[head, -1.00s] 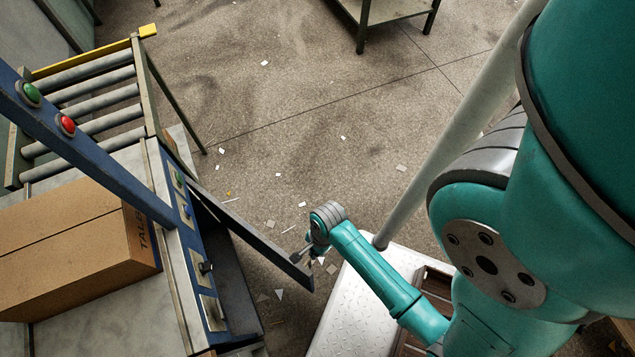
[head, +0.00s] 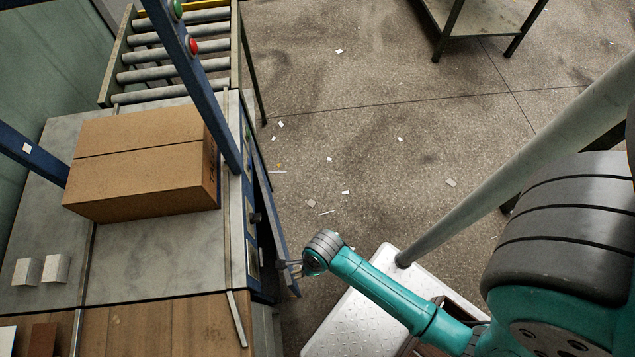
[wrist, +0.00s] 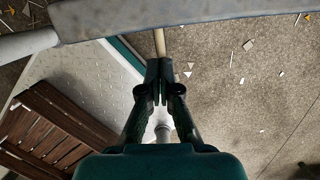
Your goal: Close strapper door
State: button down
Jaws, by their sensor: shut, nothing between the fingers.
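The strapper (head: 225,120) is a blue-framed machine with a grey table top, on the left of the head view. Its door (head: 275,225) is a dark, narrow panel seen edge-on from above. It stands ajar at a small angle from the machine's side. My gripper (head: 290,264) is shut and empty at the outer face of the door, near its free end; I cannot tell whether it touches. In the wrist view the shut fingers (wrist: 158,72) point toward a grey edge (wrist: 200,12) across the top, probably the door. The door's latch is not visible.
A cardboard box (head: 145,165) sits on the strapper table. A roller conveyor (head: 175,65) adjoins it behind. A green-legged table (head: 480,20) stands at the back. The speckled floor (head: 370,150) between is open, with paper scraps scattered about.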

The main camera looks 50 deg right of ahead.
jog(key=shift+w+a, duration=0.3)
jog(key=shift+a, duration=0.3)
jog(key=shift+w+a, duration=0.3)
jog(key=shift+a, duration=0.25)
